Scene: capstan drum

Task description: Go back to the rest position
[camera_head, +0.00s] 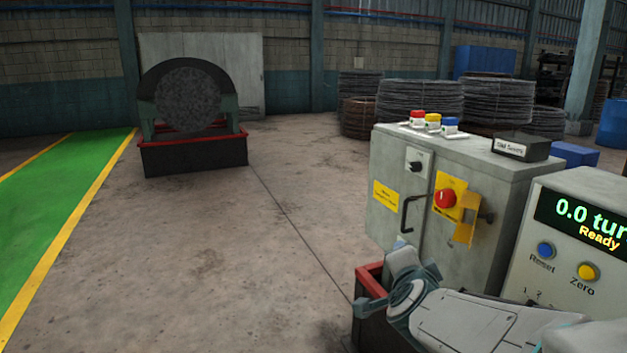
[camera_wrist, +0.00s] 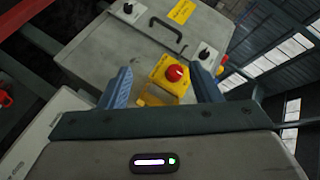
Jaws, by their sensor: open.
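My gripper (camera_wrist: 161,68) is open in the wrist view, with two blue fingers spread apart and nothing between them. It faces the grey control cabinet (camera_wrist: 105,50). A red knob (camera_wrist: 174,73) on a yellow plate shows between the fingers, beyond them; I cannot tell the exact gap. In the head view my arm reaches in from the bottom right, and my gripper (camera_head: 401,245) is mostly hidden behind the wrist, in front of the cabinet (camera_head: 400,226). The red knob (camera_head: 446,198) has a yellow bracket (camera_head: 465,220) beside it.
A grey console (camera_head: 570,260) reading "0.0" and "Ready" stands at the right, near my arm. A black handle (camera_head: 406,214) sticks out of the cabinet front. A drum (camera_head: 188,97) on a red-edged base stands far back left. The middle floor is clear.

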